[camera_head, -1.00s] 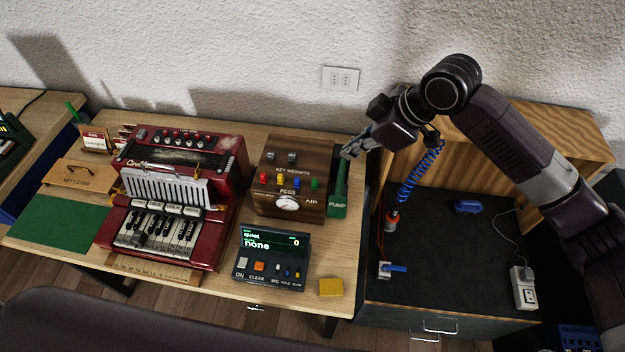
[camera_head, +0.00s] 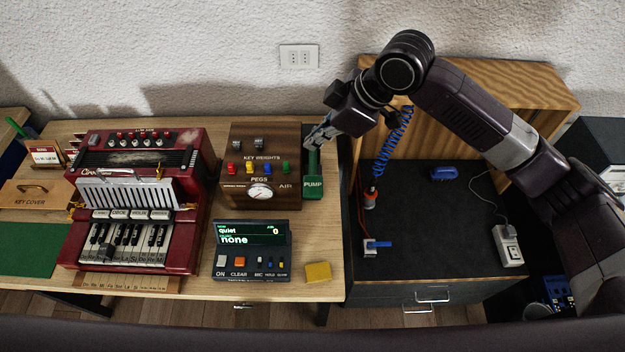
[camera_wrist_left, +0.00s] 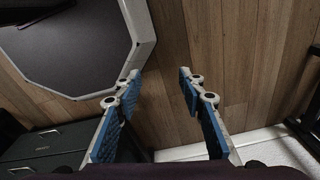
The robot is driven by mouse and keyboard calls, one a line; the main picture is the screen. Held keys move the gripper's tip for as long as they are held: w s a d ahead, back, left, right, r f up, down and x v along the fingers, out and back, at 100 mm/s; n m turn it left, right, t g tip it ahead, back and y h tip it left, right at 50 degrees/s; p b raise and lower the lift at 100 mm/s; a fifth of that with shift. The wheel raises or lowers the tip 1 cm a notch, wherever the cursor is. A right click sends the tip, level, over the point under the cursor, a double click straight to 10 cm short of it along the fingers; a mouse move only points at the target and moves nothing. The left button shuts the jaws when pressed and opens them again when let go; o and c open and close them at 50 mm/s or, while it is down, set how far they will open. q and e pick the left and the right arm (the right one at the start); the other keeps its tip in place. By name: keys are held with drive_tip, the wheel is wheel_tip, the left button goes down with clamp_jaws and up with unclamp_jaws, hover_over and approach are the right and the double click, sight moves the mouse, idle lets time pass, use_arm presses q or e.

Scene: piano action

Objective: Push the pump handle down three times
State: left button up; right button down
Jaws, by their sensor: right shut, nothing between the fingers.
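The green pump (camera_head: 313,186), labelled PUMP, stands at the right side of the wooden key-weights box (camera_head: 262,188), near the right edge of the table. My right gripper (camera_head: 312,143) is shut and empty at the top of the pump and covers part of its upper end. I cannot tell whether the fingers touch the handle. The box carries a round gauge (camera_head: 260,193) and coloured pegs. In the left wrist view, my left gripper (camera_wrist_left: 158,85) is open with nothing between its fingers, over the wooden floor.
A red accordion (camera_head: 140,200) stands left of the box. A dark display unit (camera_head: 251,262) reads "quiet", "none" and "0", beside a yellow block (camera_head: 318,272). A dark workbench (camera_head: 440,230) with a blue coiled hose (camera_head: 388,148) lies to the right.

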sight(321, 183)
drive_tip(key=shift+s+d+f+b, duration=0.1)
drive_tip(key=shift+s+f+b, duration=0.2)
drive_tip(key=shift+f, duration=0.25)
drive_tip(key=shift+s+f+b, duration=0.15)
drive_tip(key=shift+f+b, duration=0.1)
drive_tip(key=shift+f, duration=0.3)
drive_tip(key=shift+s+f, duration=0.45)
drive_tip(key=shift+f, duration=0.4)
drive_tip(key=shift+f, duration=0.1)
drive_tip(key=shift+s+f, duration=0.15)
drive_tip(key=shift+f, duration=0.1)
drive_tip(key=shift+s+f, duration=0.45)
drive_tip(key=shift+f, duration=0.5)
drive_tip(key=shift+s+f, duration=0.4)
drive_tip(key=shift+f, duration=0.55)
drive_tip(key=shift+s+f, duration=0.45)
drive_tip(key=shift+f, duration=0.5)
idle(2.8)
